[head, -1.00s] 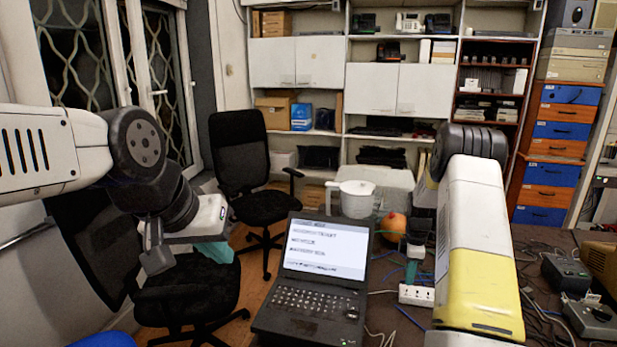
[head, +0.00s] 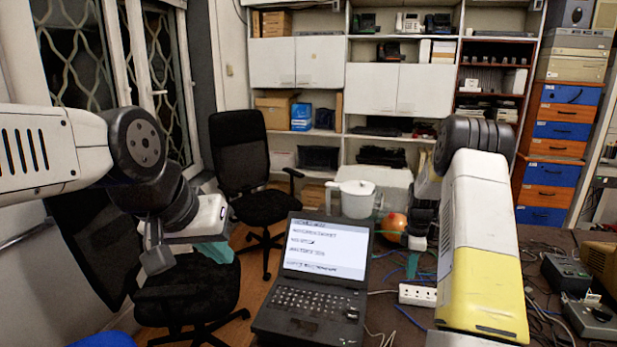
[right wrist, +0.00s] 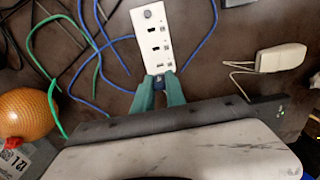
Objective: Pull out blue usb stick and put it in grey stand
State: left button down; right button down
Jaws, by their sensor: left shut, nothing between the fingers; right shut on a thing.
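My right gripper (head: 413,265) reaches down to the white socket strip (head: 417,295) on the table, right of the laptop. In the right wrist view its green fingertips (right wrist: 158,88) are closed around a small dark blue stick (right wrist: 158,83), at the near end of the strip (right wrist: 152,38). I cannot tell whether the stick is still partly in its socket. My left gripper (head: 220,251) is shut and empty, in the air above a black chair at the left. I cannot pick out a grey stand with certainty.
An open laptop (head: 308,300) stands left of the strip. A white jug (head: 355,198) and an orange ball (head: 392,226) are behind it. Blue and green cables surround the strip. A white block with a cord (right wrist: 281,57) lies near it. Dark devices (head: 566,275) stand at the right.

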jog(key=shift+r, duration=0.1)
jog(key=shift+r, duration=1.95)
